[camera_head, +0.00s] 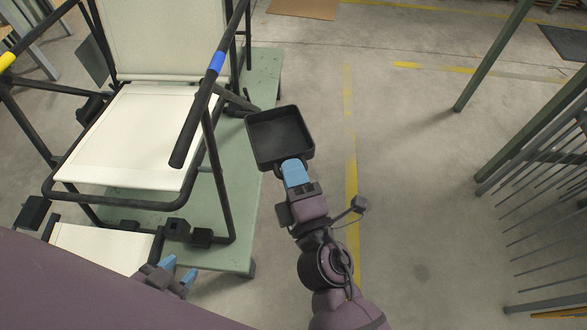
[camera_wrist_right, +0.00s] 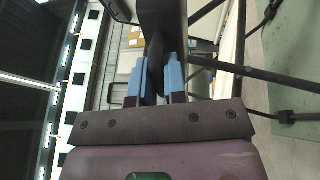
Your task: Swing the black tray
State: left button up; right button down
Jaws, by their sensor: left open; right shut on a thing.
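The black tray (camera_head: 279,137) is a shallow square tray beside the lounger's right armrest, joined to its frame by a short dark bracket. My right gripper (camera_head: 294,172) is shut on the tray's near edge; its blue fingers also show in the right wrist view (camera_wrist_right: 160,80), closed around a dark part. The folding lounger (camera_head: 135,130) has cream fabric and a black tube frame, with a blue band on its right armrest. My left gripper (camera_head: 177,272) is open and empty at the lower left, near the lounger's foot end.
The lounger stands on a green platform (camera_head: 240,215). Green metal posts and a rack (camera_head: 545,200) stand at the right. The concrete floor between them is clear, with a yellow line (camera_head: 350,160). A brown sheet (camera_head: 303,8) lies at the back.

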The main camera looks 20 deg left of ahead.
jog(key=shift+s+a, duration=0.1)
dwell(0.4)
jog(key=c, duration=1.2)
grip_release()
jog(key=b+v, duration=0.1)
jog(key=v, duration=1)
